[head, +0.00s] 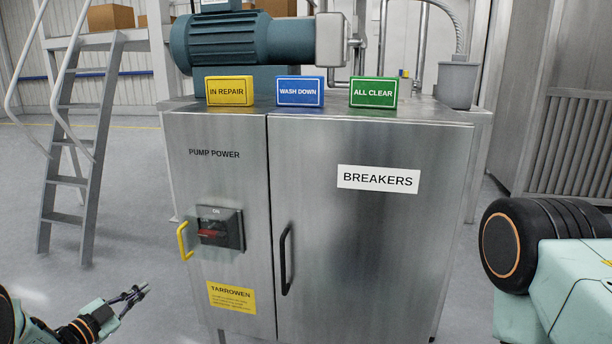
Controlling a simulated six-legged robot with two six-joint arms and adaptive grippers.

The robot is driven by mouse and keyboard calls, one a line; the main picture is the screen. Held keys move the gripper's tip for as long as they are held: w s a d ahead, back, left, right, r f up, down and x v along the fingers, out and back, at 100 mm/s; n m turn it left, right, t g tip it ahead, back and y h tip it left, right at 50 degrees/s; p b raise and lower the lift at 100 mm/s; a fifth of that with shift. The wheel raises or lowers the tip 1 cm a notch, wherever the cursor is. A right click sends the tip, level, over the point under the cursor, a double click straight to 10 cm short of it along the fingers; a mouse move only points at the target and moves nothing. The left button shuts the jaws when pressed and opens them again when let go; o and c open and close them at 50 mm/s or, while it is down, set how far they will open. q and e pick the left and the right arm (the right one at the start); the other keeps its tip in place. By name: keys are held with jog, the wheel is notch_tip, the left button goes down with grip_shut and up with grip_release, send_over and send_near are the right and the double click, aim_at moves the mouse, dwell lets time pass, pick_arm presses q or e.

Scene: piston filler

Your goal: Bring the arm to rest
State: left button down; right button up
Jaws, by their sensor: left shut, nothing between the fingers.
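My left gripper (138,292) is at the lower left, shut and empty, in front of the grey floor. It is apart from the steel cabinet (375,240), to the left of its yellow tag. My right arm shows at the lower right edge, but its gripper is out of the picture.
The cabinet has a yellow handle (184,241), a black handle (286,258) and a red rotary switch (213,232). IN REPAIR (229,91), WASH DOWN (299,92) and ALL CLEAR (373,93) blocks stand on top, with a grey cup (458,85). A ladder (75,150) stands left.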

pick_arm(q)
jog(key=s+d+f+n+g+y, duration=0.5)
jog(key=s+f+n, duration=0.4)
jog(key=f, duration=0.4)
jog(key=s+d+f+n+g+p, duration=0.1)
jog(key=s+d+f+g, duration=0.15)
jog(key=s, duration=0.45)
jog(key=s+d+f+n+g, duration=0.1)
jog(key=s+d+f+n, duration=0.2)
jog(key=s, duration=0.4)
jog(key=s+d+r+g, duration=0.2)
jog(key=s+r, duration=0.1)
jog(key=s, duration=0.5)
jog(key=s+d+r+g+y+p, duration=0.1)
jog(key=s+d+r+g, duration=0.1)
jog(key=s, duration=0.7)
jog(key=s+d+r+g, duration=0.3)
jog(key=s+d, duration=0.1)
jog(key=s, duration=0.5)
jog(key=shift+r+y, duration=0.3)
jog(key=shift+y, duration=0.1)
jog(key=shift+s+g, duration=0.1)
jog(key=shift+g, duration=0.15)
